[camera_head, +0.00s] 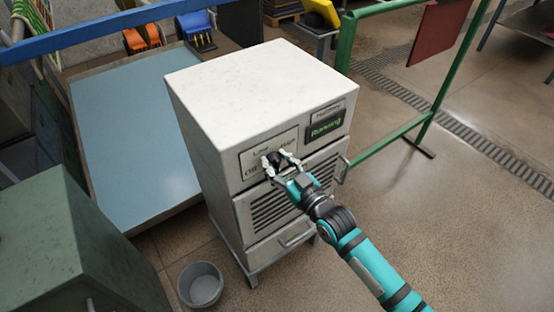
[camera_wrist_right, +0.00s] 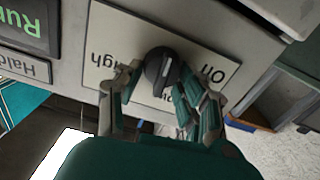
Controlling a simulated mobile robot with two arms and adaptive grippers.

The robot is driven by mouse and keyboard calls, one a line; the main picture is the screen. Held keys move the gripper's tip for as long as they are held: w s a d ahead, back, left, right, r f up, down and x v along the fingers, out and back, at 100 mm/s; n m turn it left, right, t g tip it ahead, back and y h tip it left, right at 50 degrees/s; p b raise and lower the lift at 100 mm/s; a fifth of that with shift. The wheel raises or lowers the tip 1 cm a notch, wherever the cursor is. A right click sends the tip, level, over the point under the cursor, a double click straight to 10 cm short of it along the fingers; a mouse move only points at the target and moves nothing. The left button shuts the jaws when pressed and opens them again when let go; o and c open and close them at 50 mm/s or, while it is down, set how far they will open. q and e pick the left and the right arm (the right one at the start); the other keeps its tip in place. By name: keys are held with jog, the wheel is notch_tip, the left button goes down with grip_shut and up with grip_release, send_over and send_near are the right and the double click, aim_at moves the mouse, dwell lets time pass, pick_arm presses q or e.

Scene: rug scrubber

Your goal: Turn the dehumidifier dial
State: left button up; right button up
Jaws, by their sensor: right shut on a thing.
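The dehumidifier (camera_head: 250,90) is a white cabinet with a dial plate and a green "Running" display (camera_head: 325,124) on its front. The black dial (camera_head: 276,163) sits on the plate, partly hidden by my fingers in the head view. In the right wrist view the dial (camera_wrist_right: 162,68) shows a light pointer mark, with "Off" and part of "High" printed on the plate (camera_wrist_right: 118,35). My right gripper (camera_head: 278,160) is shut on the dial, a finger on each side; the fingers also show in the right wrist view (camera_wrist_right: 160,95). My left gripper is not in view.
A grey bucket (camera_head: 201,284) stands on the floor at the cabinet's lower left. A green cabinet (camera_head: 75,245) is at the left, and a blue-topped platform (camera_head: 135,130) lies behind. A green frame (camera_head: 437,95) stands at the right. The floor at the right is open.

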jog(key=shift+f+m, duration=0.1)
jog(key=shift+m, duration=0.4)
jog(key=o, duration=1.1)
jog(key=v, duration=1.2)
